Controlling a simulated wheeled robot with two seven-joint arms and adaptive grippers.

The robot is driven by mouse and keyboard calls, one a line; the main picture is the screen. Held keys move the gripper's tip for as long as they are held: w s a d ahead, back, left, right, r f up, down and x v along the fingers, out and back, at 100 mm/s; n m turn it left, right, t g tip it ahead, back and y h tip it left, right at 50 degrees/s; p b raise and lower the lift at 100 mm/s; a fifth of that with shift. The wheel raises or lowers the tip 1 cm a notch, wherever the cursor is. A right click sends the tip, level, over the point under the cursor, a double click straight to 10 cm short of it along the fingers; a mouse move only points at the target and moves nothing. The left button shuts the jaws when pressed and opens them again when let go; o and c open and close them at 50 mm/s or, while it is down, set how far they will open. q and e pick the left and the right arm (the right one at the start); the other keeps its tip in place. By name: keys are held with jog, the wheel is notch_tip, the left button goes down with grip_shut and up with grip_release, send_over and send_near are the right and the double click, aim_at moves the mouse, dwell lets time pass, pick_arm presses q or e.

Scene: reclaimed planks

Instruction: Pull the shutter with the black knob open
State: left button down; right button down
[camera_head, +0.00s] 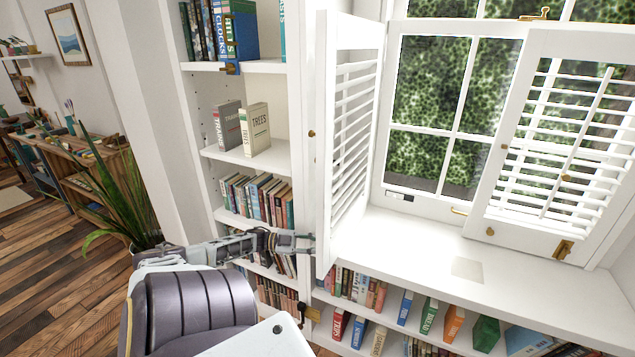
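The left shutter (352,115) is a white louvred panel swung out from the window into the room, with its free edge toward me. A small brass-coloured knob (312,133) shows on that edge. My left gripper (308,244) is at the lower part of the free edge, its fingers pointing right against it. I see no black knob on this shutter; the fingers may cover it, and I cannot tell if they are closed on it. The right shutter (541,145) stands at an angle before the window, with a brass knob (490,231) low on it. My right gripper is out of view.
A white bookcase (224,155) stands just left of the left shutter. The white sill (430,260) below the window is mostly clear, with book shelves under it. A brass fitting (313,314) with a dark piece beside it is below my gripper. A plant (125,195) is at left.

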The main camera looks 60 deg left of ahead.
pick_arm(q)
jog(key=shift+w+a+r, duration=0.3)
jog(key=shift+w+r, duration=0.05)
jog(key=shift+r, duration=0.1)
jog(key=c, duration=1.3)
grip_release()
jog(key=shift+w+f, duration=0.1)
jog(key=shift+o, duration=0.3)
jog(key=shift+w+f, duration=0.1)
jog(key=v, duration=1.2)
jog(key=shift+f, duration=0.15)
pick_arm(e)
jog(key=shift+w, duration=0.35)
pick_arm(q)
jog(key=shift+d, duration=0.15)
